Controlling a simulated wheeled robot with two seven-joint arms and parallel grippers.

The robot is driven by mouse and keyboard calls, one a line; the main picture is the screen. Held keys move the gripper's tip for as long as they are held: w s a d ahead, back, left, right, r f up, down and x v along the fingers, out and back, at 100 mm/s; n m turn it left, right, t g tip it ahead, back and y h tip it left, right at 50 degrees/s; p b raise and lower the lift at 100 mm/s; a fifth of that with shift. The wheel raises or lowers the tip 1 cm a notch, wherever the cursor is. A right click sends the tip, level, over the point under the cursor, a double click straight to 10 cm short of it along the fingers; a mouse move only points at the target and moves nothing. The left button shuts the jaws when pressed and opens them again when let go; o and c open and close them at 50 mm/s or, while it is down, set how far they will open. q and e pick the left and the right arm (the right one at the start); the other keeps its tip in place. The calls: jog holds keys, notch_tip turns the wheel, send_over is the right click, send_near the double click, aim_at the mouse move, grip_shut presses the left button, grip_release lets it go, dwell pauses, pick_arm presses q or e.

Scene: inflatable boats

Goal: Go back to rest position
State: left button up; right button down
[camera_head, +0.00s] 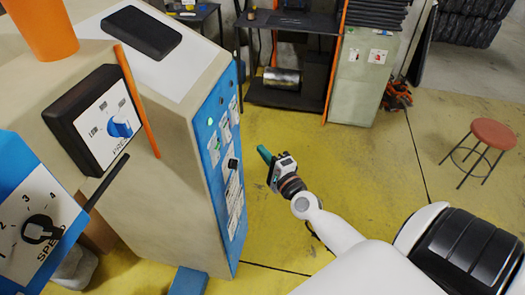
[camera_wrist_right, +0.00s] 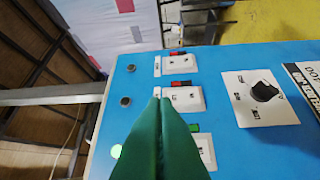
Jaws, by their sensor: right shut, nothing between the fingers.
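My right gripper (camera_head: 264,154) reaches in from the lower right in the head view, just right of the machine's blue side panel (camera_head: 212,125). Its green fingers are closed together and empty. In the right wrist view the shut fingers (camera_wrist_right: 160,100) point at the same blue panel (camera_wrist_right: 225,75), in front of its white switch plates (camera_wrist_right: 182,97). They cover part of the lower plates. I cannot tell how wide the gap to the panel is. A black rotary knob (camera_wrist_right: 264,91) sits to their right. My left gripper is not in view.
The beige machine (camera_head: 165,150) stands close on the left, with a dial box (camera_head: 105,120) and a speed knob (camera_head: 42,229). Yellow floor is open right of the gripper. A red stool (camera_head: 493,134), a cabinet (camera_head: 358,80) and a dark workbench (camera_head: 285,22) stand farther off.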

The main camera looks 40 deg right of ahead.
dwell(0.3)
jog(key=s+a+f+n+g+y+b, duration=0.1)
jog(key=s+a+f+n+g, duration=0.2)
jog(key=f, duration=0.9)
jog(key=s+f+n+g, duration=0.3)
jog(key=s+f+n, duration=0.15)
jog(key=f, duration=0.65)
jog(key=s+a+f+n+g+y+b, duration=0.1)
jog(key=s+a+f+n+g, duration=0.25)
jog(key=f, duration=0.85)
jog(key=s+a+f+n+g, duration=0.1)
jog(key=s+f+n+g, duration=0.1)
jog(key=s+f, duration=0.4)
jog(key=s+a+f+n+g+b, duration=0.1)
jog(key=s+f+n, duration=0.4)
jog(key=s, duration=1)
jog(key=s+a+f+n+g, duration=0.2)
jog(key=s+f+n+g, duration=0.2)
jog(key=s+f, duration=0.4)
jog(key=s+g, duration=0.1)
jog(key=s, duration=0.1)
jog(key=shift+s+a+h, duration=0.3)
jog(key=shift+s+a, duration=0.05)
jog(key=shift+a, duration=0.05)
jog(key=shift+g, duration=0.25)
